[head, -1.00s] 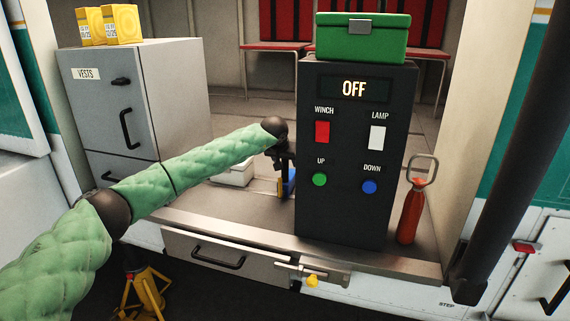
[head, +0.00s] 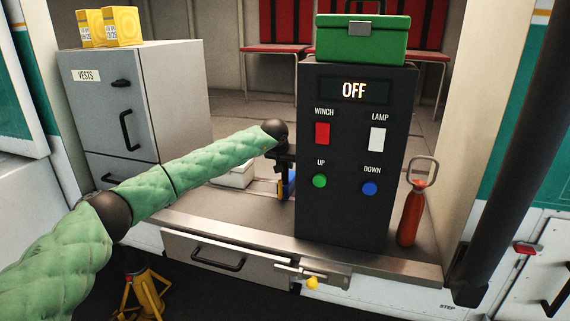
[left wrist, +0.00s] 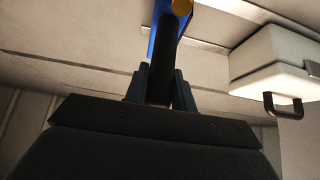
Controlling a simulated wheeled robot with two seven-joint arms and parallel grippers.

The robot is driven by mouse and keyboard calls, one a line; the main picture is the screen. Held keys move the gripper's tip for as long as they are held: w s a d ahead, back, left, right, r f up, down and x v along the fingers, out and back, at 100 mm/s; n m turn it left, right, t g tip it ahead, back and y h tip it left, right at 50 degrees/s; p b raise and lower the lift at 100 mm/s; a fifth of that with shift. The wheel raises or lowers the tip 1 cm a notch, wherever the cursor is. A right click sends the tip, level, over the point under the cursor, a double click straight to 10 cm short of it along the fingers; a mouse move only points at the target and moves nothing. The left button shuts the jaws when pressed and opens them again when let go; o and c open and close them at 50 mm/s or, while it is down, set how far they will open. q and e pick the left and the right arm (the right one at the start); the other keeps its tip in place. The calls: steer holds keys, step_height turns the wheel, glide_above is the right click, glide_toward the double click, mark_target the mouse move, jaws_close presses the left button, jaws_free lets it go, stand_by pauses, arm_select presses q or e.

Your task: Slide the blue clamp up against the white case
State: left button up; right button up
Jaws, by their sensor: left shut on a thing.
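The blue clamp (head: 291,184) stands on the floor just left of the black control box, partly hidden by my gripper and the box. In the left wrist view, its blue bar (left wrist: 153,40), yellow part and dark handle show at the top. My left gripper (head: 285,170) is shut on the clamp; its fingers (left wrist: 160,84) flank the dark handle in the wrist view. The white case (head: 236,176) lies left of the clamp, partly behind my left arm, with a gap between them. It also shows at right in the wrist view (left wrist: 275,62), with a dark handle. My right gripper is out of view.
The black control box (head: 345,220) with a green case (head: 385,42) on top stands close right of the clamp. A grey vests cabinet (head: 95,75) stands at left. A red bottle (head: 410,215) stands right of the box. Bare floor lies between clamp and case.

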stand_by(0.4)
arm_select(q)
steer(key=shift+w+a+b, duration=0.35)
steer(key=shift+a+b, duration=0.05)
steer(key=shift+a, duration=0.65)
steer(key=shift+w+a+b, duration=0.3)
steer(key=shift+a+b, duration=0.05)
steer(key=shift+a, duration=0.65)
steer(key=shift+w+a+b, duration=0.35)
steer(key=shift+a+b, duration=0.05)
steer(key=shift+a, duration=0.75)
steer(key=shift+w+a+b, duration=0.3)
steer(key=shift+w+a, duration=0.05)
steer(key=shift+a, duration=0.65)
steer(key=shift+w+a+b, duration=0.25)
steer(key=shift+w+a, duration=0.05)
steer(key=shift+a, duration=0.65)
steer(key=shift+w+a+b, duration=0.3)
steer(key=shift+w+a, duration=0.05)
steer(key=shift+a, duration=0.75)
